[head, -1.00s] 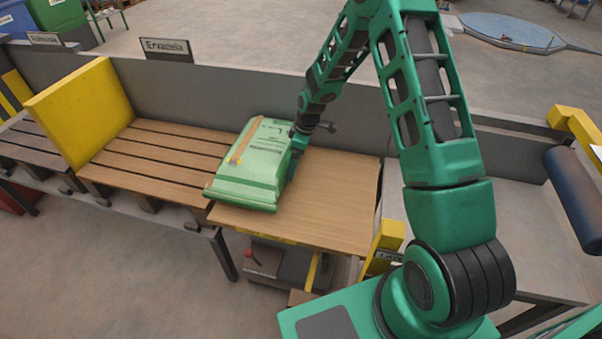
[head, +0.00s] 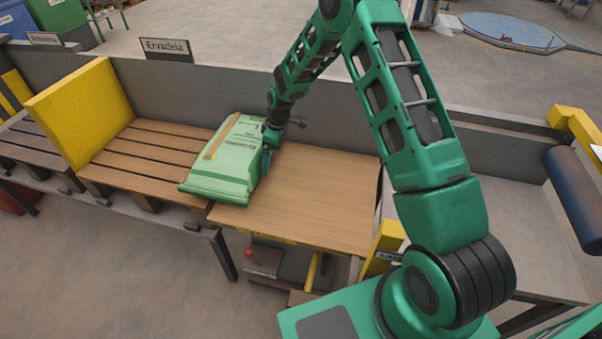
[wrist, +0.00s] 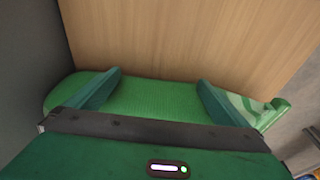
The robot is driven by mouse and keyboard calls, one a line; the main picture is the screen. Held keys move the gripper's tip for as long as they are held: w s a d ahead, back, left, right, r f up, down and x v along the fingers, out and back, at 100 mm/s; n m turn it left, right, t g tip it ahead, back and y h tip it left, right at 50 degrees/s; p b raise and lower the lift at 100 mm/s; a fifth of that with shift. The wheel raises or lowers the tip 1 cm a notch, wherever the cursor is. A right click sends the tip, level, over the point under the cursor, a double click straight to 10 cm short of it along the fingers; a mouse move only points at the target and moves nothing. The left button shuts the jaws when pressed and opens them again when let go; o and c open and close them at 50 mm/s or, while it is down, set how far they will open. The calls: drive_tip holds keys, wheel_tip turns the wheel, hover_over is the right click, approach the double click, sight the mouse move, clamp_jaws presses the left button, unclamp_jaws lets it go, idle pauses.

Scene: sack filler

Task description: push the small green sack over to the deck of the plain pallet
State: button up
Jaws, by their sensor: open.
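The small green sack (head: 228,160) lies flat in the head view. Its left part is over the right end of the slatted wooden pallet (head: 150,160), and its right part is on the smooth wooden board (head: 310,200). My gripper (head: 267,160) is at the sack's right side, pointing down, touching or very close to it. In the wrist view the sack (wrist: 160,97) spans the picture behind the two spread fingers of my gripper (wrist: 158,88). The fingers are open with nothing held between them. Whether they press on the sack's side cannot be seen exactly.
A yellow upright panel (head: 82,100) stands at the pallet's left end. A grey wall (head: 220,92) with an "Ervadela" sign (head: 168,48) runs along the back. The board right of my gripper is clear, and the pallet's slats left of the sack are bare.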

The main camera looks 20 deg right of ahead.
sight(235, 148)
drive_tip(key=shift+w+a, duration=0.5)
drive_tip(key=shift+a, duration=0.2)
drive_tip(key=shift+w+a, duration=0.45)
drive_tip(key=shift+a, duration=0.2)
drive_tip(key=shift+w+a, duration=1.3)
drive_tip(key=shift+a, duration=0.65)
drive_tip(key=shift+w+a, duration=1.3)
drive_tip(key=shift+a, duration=0.6)
drive_tip(key=shift+w+a, duration=1.3)
drive_tip(key=shift+a, duration=0.65)
drive_tip(key=shift+s+d, duration=0.45)
drive_tip(key=shift+d, duration=0.2)
drive_tip(key=shift+s+d, duration=0.4)
drive_tip(key=shift+d, duration=0.25)
wheel_tip(235, 148, up, 14)
drive_tip(key=shift+f, duration=0.25)
